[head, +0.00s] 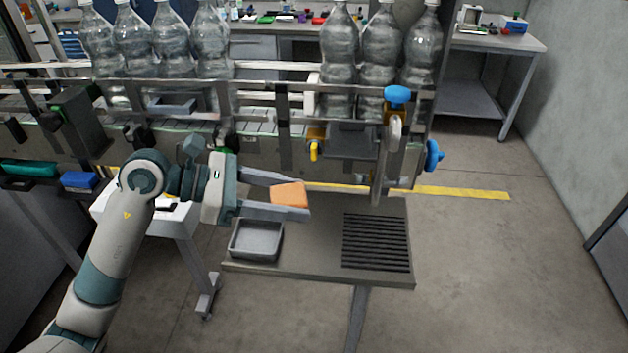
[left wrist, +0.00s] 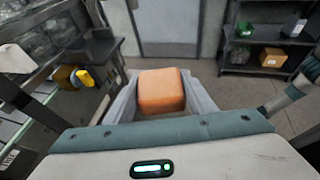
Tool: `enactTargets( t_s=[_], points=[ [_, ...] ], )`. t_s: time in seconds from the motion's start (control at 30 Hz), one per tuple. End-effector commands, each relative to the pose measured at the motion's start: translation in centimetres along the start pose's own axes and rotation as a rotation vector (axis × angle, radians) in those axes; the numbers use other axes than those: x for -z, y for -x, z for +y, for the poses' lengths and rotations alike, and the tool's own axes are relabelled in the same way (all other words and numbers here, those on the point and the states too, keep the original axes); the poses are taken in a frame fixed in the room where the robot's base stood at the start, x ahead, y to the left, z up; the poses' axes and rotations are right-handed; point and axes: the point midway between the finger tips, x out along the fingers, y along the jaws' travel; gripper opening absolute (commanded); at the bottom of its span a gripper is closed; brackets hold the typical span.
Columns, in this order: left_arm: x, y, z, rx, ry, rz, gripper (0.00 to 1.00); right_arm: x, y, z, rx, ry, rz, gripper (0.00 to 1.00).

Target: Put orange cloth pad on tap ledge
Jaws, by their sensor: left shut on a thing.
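The orange cloth pad (head: 289,195) is between the fingers of my left gripper (head: 290,198), which is shut on it. The pad also shows in the left wrist view (left wrist: 162,91), held between both fingers. In the head view the gripper and pad appear over the back left part of a grey ledge (head: 310,265). The ledge carries a shallow grey tray (head: 256,240) at its left and a black slatted grate (head: 375,242) at its right. My right gripper is not in view.
A conveyor line with large clear bottles (head: 338,50) runs behind the ledge. Blue knobs (head: 397,95) and a tap-like metal part (head: 380,165) stand above the ledge's back edge. A white stand (head: 180,218) is at the left. Open floor lies at the right.

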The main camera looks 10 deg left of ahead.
Motion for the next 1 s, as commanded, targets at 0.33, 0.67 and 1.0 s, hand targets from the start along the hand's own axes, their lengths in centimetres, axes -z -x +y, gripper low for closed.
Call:
enactTargets(
  t_s=[0.33, 0.67, 1.0],
  points=[
    [9.3, 4.5, 0.5, -0.231, 0.1, 0.003, 0.29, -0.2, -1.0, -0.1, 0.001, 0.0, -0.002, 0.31],
    [12.4, 6.6, 0.4, -0.317, 0.128, 0.016, 0.29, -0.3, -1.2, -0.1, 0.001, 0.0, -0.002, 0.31],
    [12.4, 6.6, 0.4, -0.317, 0.128, 0.016, 0.29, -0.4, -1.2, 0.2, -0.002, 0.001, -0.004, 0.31]
  ],
)
